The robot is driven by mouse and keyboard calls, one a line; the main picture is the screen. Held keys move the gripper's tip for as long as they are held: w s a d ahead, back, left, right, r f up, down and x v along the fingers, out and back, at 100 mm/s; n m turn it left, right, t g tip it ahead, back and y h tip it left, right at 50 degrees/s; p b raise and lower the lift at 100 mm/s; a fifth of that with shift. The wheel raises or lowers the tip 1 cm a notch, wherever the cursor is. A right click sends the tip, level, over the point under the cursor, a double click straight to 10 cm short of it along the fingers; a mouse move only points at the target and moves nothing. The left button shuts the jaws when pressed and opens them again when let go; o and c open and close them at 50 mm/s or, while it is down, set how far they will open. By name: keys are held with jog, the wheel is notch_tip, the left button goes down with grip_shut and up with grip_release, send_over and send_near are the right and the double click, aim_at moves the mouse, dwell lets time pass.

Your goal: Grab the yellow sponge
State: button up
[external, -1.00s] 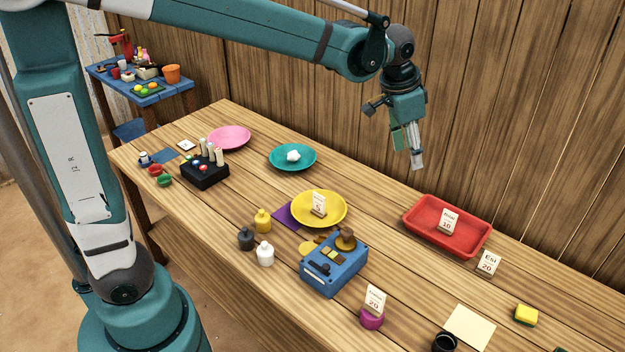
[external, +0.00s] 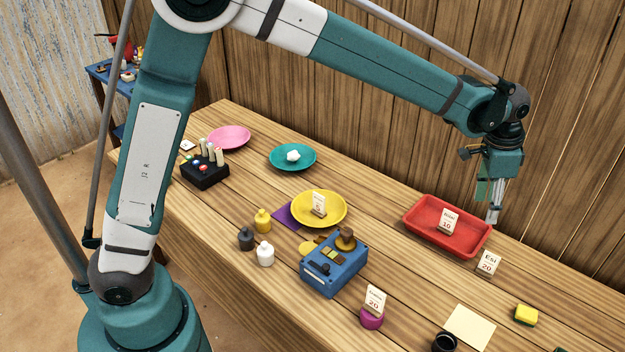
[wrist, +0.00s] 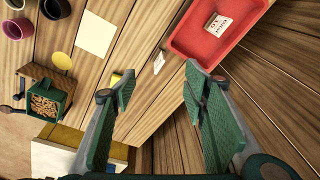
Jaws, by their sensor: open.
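The yellow sponge (external: 525,314) has a dark green underside and lies on the wooden table at the right, beyond a pale paper sheet. In the wrist view a small yellow patch, probably the sponge (wrist: 116,78), shows beside the left finger, which hides part of it. My gripper (external: 494,216) is open and empty. It hangs above the table by the right end of the red tray, up and to the left of the sponge in the external view. In the wrist view my gripper (wrist: 158,85) has its green-padded fingers wide apart.
The red tray (external: 418,229) holds a price card. Another card (external: 488,263) stands between tray and sponge. The pale paper sheet (external: 469,328) and a black cup (external: 445,342) are near the sponge. A plank wall runs behind the table. The wrist view shows a green nut box (wrist: 45,102).

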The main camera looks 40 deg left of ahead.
jog(key=d+f+m, duration=0.2)
jog(key=d+f, duration=0.7)
jog(key=d, duration=0.3)
jog(key=m+g+y, duration=0.1)
jog(key=m, duration=0.1)
send_near(528, 312)
jog(key=shift+w+a+f, duration=0.1)
jog(key=shift+w+a, duration=0.25)
jog(key=shift+w, duration=0.2)
jog(key=shift+s+d+f, duration=0.2)
jog(key=shift+d+f, duration=0.2)
jog(key=shift+f, duration=1.3)
jog(key=shift+f, duration=0.15)
jog(key=shift+s+f+b, duration=0.2)
jog(key=shift+f+b, duration=0.25)
jog(key=shift+f, duration=2)
